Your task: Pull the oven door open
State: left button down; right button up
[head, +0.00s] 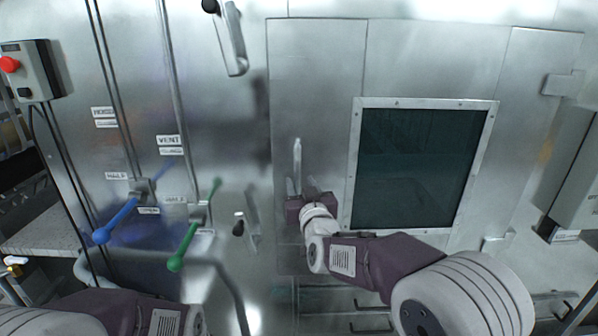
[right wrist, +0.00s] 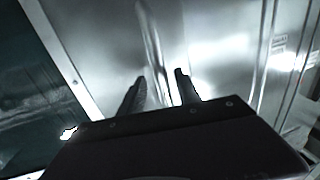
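The oven door (head: 430,60) is a steel panel with a dark framed window (head: 415,165); it looks shut. Its upright bar handle (head: 297,158) stands left of the window and also shows in the right wrist view (right wrist: 153,45). My right gripper (head: 309,190) is at the lower part of the handle. In the right wrist view its two fingers (right wrist: 158,88) are apart, one on each side of the bar, with a gap visible on both sides. My left arm is at the bottom left of the head view; its gripper is out of frame.
A blue lever (head: 118,220) and a green lever (head: 190,240) stick out on the left. Latch handles (head: 233,45) sit left of the door. A control box with a red button (head: 10,64) is at far left. Hinges (head: 563,84) are on the door's right side.

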aim_at(299, 182)
jog(key=w, duration=0.1)
jog(key=w+a+p, duration=0.1)
jog(key=w, duration=0.1)
jog(key=shift+w+f, duration=0.1)
jog(key=shift+f, duration=0.05)
jog(key=shift+d, duration=0.1)
jog(key=shift+s, duration=0.2)
jog(key=shift+c, duration=1.2)
grip_shut()
